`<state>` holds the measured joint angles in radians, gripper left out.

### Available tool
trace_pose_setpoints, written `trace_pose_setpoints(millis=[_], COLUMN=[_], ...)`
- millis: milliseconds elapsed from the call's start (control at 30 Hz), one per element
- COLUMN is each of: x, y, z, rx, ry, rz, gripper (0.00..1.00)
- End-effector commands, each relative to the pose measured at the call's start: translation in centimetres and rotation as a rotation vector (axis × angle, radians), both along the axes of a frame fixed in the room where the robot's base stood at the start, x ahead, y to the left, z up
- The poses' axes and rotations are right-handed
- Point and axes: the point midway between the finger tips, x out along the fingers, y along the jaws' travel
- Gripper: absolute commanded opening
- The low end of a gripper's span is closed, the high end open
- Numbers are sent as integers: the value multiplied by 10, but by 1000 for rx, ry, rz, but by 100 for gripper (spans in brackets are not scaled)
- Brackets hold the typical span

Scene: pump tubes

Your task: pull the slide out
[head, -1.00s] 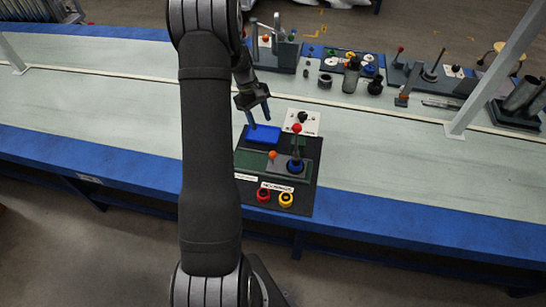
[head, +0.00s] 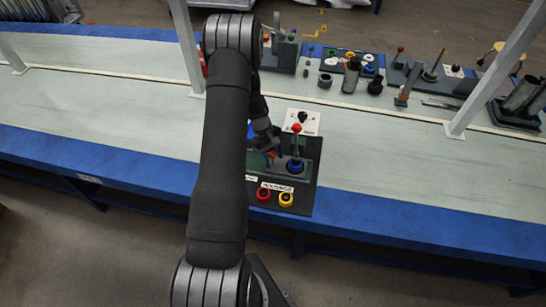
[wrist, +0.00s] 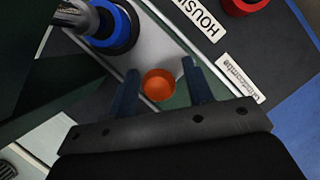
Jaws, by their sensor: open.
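The slide is a grey plate (wrist: 165,45) with a round orange knob (wrist: 158,85), set in a dark green base on a black board. The wrist view shows the knob between the two fingers of my open gripper (wrist: 160,68), with gaps on both sides. The fingers do not close on it. In the head view my gripper (head: 266,146) is low over the left part of the green base, and my arm hides much of the slide. Only a small part of the orange knob (head: 270,156) shows there.
A lever with a red ball top (head: 296,128) and blue ring (head: 294,166) stands close to the right of my gripper. Red (head: 263,194) and yellow (head: 286,199) rings lie at the board's front. A white panel with a black knob (head: 303,117) is behind.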

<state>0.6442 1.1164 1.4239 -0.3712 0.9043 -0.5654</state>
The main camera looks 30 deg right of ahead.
Motion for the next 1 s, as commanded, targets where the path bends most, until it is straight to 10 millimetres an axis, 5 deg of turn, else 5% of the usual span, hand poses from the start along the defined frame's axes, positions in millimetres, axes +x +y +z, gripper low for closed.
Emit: trace_pose_setpoints(millis=[300,567,767,1000], x=[-2,-1,4,46], y=[0,0,4,46], z=[-3,-3,-3,-3], rx=[1,1,0,0], ry=[1,0,0,-1], rz=[0,0,1,7], gripper=[47,0,0,0])
